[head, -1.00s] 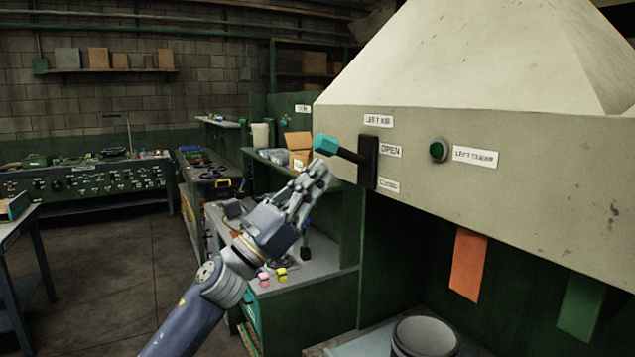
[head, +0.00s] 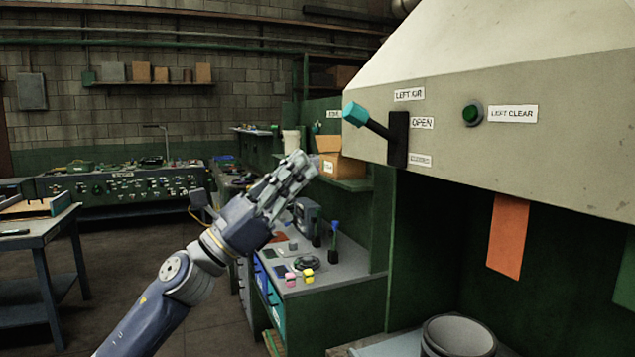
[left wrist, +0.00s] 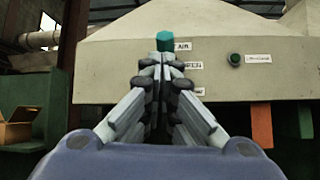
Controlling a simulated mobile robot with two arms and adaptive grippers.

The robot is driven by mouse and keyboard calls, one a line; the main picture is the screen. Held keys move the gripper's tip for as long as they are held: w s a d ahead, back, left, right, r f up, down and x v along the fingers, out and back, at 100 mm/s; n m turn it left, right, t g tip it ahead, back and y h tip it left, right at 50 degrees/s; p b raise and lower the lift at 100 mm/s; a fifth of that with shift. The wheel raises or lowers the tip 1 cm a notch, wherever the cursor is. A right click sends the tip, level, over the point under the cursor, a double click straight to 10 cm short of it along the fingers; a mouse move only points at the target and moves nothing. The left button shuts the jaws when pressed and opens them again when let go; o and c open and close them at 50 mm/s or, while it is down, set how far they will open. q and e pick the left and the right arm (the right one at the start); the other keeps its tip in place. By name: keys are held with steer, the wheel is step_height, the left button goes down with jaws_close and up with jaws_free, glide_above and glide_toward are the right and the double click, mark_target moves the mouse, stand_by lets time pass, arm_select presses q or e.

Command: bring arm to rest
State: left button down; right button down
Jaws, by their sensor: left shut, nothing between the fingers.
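My left arm comes in from the lower left in the head view, and its left gripper (head: 300,166) is shut and empty. The gripper points up and to the right, apart from the teal-tipped lever (head: 368,122) in the picture. The lever sticks out from a black plate on the hood front, its handle by the OPEN label. In the left wrist view the shut fingers (left wrist: 161,72) stand in the middle, with the lever's teal tip (left wrist: 164,41) showing just above them. My right gripper is not in view.
The hood (head: 560,130) fills the right side, with a green button (head: 473,113) and an orange strip (head: 507,236) below. A grey bucket (head: 458,337) stands beneath. A bench with small parts (head: 345,266) lies behind my arm. Open floor (head: 130,262) is at the left.

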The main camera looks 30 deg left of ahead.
arm_select(q)
steer(key=shift+s+a+r, duration=0.1)
steer(key=shift+s+a, duration=0.1)
stand_by(0.4)
